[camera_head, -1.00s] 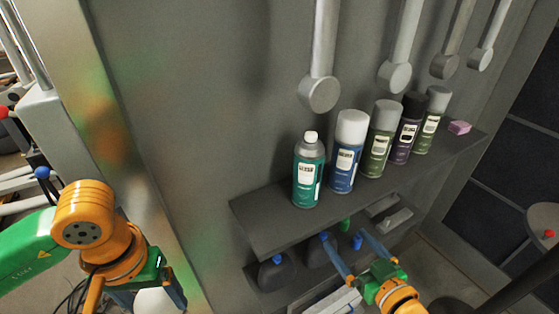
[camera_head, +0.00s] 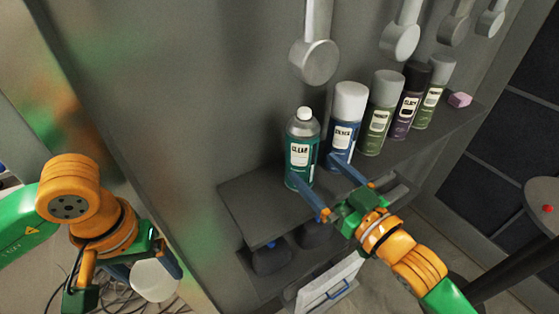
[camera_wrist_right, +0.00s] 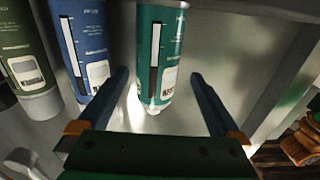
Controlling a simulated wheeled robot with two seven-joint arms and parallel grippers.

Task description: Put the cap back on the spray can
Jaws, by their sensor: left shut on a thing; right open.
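The uncapped green spray can (camera_head: 302,150) stands upright at the left end of the upper shelf, its small white nozzle showing on top. In the right wrist view the green can (camera_wrist_right: 160,45) rises between and beyond the finger tips. My right gripper (camera_head: 314,169) is open at the can's lower part, one finger on each side. Whether a finger touches it I cannot tell. My left gripper (camera_head: 146,268) is shut on a white cap (camera_head: 154,281), held low at the left, well away from the shelf. Its fingers are partly hidden.
A blue can (camera_head: 345,128) with a white cap stands close right of the green can; my right gripper's other finger is near it. Several more capped cans and a pink block (camera_head: 460,100) line the shelf (camera_head: 250,205). Round-ended metal handles (camera_head: 314,61) hang above.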

